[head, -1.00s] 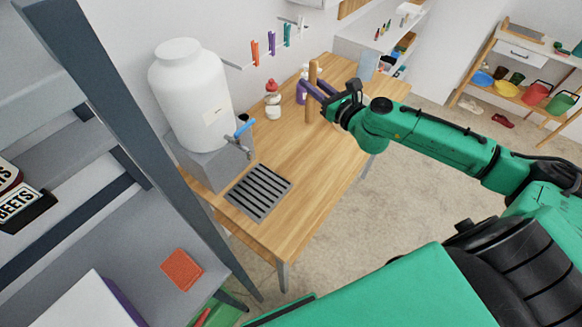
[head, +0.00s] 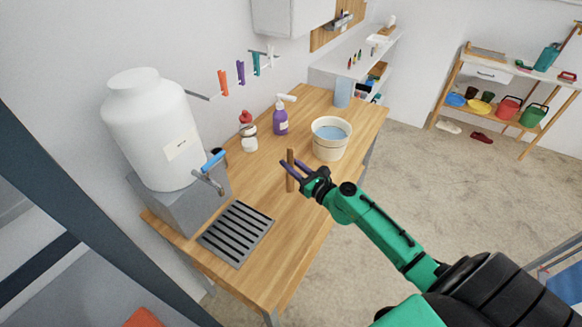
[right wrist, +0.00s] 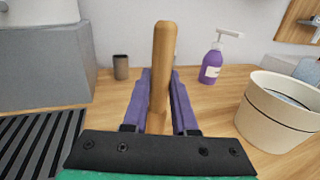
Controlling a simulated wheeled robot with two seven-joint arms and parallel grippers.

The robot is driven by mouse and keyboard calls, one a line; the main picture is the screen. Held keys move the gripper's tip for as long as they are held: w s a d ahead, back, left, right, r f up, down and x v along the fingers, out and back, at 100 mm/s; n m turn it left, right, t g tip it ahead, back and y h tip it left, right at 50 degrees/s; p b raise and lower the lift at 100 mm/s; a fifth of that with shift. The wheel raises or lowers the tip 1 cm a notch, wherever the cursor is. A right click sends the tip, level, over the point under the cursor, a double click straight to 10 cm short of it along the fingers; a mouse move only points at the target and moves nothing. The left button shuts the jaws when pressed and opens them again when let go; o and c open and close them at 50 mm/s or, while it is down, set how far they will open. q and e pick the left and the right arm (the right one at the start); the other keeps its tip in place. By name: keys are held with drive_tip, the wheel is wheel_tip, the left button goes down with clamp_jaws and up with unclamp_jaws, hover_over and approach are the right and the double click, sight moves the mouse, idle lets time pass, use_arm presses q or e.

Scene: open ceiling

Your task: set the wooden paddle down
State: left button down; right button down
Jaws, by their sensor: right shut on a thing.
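The wooden paddle (head: 290,171) stands about upright over the wooden bench in the head view. My right gripper (head: 288,166) is shut on it, with a purple finger on each side. In the right wrist view the paddle's round-topped handle (right wrist: 164,60) rises between the fingers of my right gripper (right wrist: 160,95). My left gripper is not in view.
A cream bucket (head: 329,148) of water stands behind the paddle to the right. A slotted drain grate (head: 236,232) and white tank (head: 152,130) are left. Bare bench (head: 275,215) lies nearer.

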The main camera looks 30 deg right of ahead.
drive_tip(key=shift+a+f, duration=0.1)
drive_tip(key=shift+f, duration=0.05)
drive_tip(key=c, duration=0.7)
unclamp_jaws()
drive_tip(key=shift+r, duration=0.3)
drive_tip(key=shift+s+f, duration=0.2)
drive_tip(key=shift+s, duration=0.15)
drive_tip(key=b+v, duration=0.3)
drive_tip(key=v, duration=0.8)
drive_tip(key=shift+s+r, duration=0.15)
drive_tip(key=shift+s, duration=0.05)
